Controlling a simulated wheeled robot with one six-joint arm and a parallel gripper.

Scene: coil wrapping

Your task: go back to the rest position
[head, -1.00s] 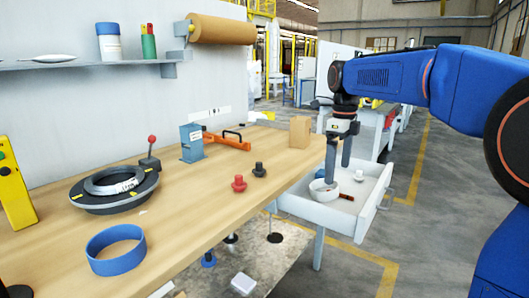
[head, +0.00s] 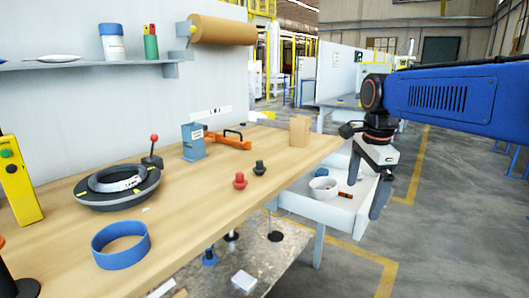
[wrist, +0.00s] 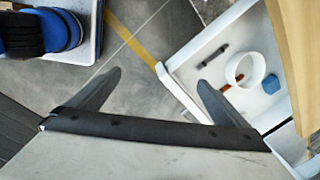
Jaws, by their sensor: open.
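My gripper (head: 365,198) is open and empty in the head view. It hangs from the blue arm at the right, beside and above the white drawer (head: 335,214). In the wrist view, the two fingers of my gripper (wrist: 159,79) are spread wide with nothing between them. Below them are the grey floor and the drawer's corner.
The wooden bench (head: 200,225) carries a dark round fixture (head: 90,198), a blue ring (head: 121,259) and a cardboard-brown block (head: 299,131). Floor right of the drawer is clear.

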